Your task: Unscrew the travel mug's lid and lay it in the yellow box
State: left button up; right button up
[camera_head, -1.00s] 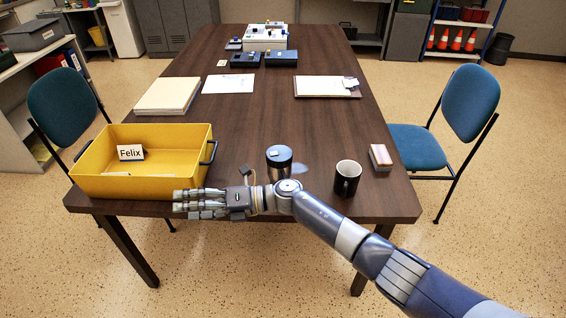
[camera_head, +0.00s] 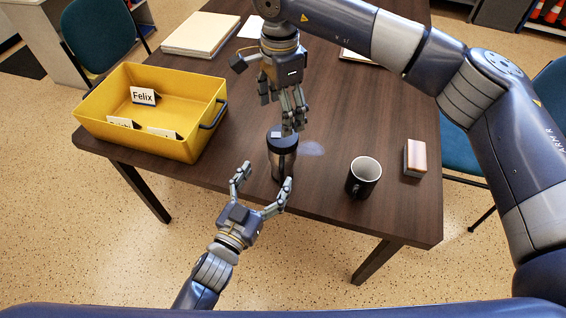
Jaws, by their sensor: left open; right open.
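The yellow box (camera_head: 150,143) stands at the left of the table, holding several name cards, one reading "Felix".
A black mug (camera_head: 363,178) stands right of the travel mug, with a small pinkish block (camera_head: 415,158) beyond it. A paper stack (camera_head: 201,35) lies behind the box. Bare tabletop lies between the box and the travel mug. Blue chairs flank the table.

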aim_at(277, 163)
pick_arm(q)
jog(key=x, duration=0.6)
jog(key=shift+w+d, duration=0.3)
pick_arm(e)
jog(key=shift+w+d+f, duration=0.15)
jog(key=shift+w+d, duration=0.05)
jog(key=shift+d, duration=0.05)
pick_arm(q)
jog(key=shift+x, duration=0.8)
jog(key=shift+f, duration=0.1)
